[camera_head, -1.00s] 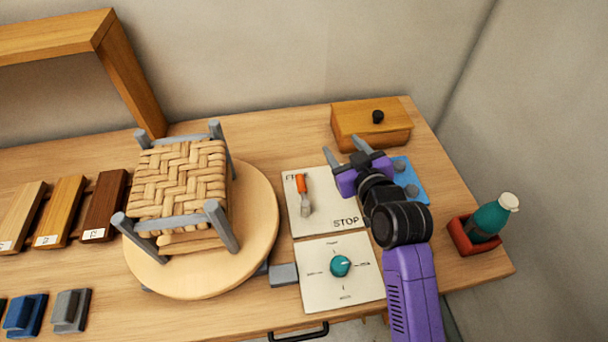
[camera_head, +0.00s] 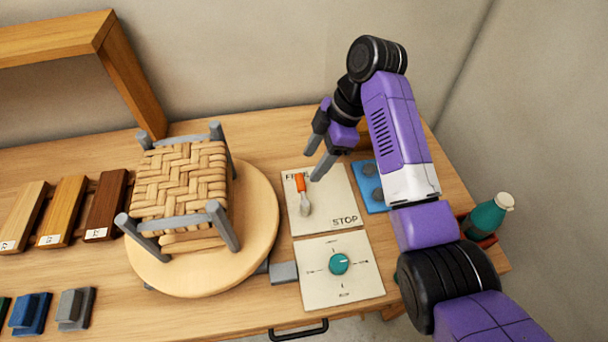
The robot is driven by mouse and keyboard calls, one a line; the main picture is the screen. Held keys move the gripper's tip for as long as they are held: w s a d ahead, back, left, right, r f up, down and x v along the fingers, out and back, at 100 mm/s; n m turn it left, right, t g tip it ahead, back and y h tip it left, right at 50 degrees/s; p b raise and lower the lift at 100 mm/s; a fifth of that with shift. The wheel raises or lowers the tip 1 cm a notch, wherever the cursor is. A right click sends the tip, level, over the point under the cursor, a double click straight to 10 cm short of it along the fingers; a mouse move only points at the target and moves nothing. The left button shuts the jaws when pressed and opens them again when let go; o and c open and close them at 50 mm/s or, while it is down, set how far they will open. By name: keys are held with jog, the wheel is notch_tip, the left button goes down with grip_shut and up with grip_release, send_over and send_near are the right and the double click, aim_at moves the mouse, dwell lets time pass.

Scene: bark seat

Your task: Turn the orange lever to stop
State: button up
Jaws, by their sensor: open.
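The orange lever (camera_head: 300,183) stands on a white plate (camera_head: 328,202), on a grey pivot, with its orange end toward the back. My gripper (camera_head: 314,164) is open and empty. Its grey fingers point down over the plate's back edge, just right of the lever's orange end. They look apart from the lever.
A second plate with a teal knob (camera_head: 339,264) lies in front. A woven seat (camera_head: 180,180) stands on a round turntable (camera_head: 262,215) to the left. A blue pad (camera_head: 371,199) and a teal bottle (camera_head: 487,218) are to the right. My arm hides most of the wooden box.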

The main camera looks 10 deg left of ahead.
aim_at(302, 181)
jog(key=p+x, duration=0.1)
jog(key=x, duration=0.5)
jog(key=shift+a+f, duration=0.1)
jog(key=shift+f, duration=0.3)
grip_shut()
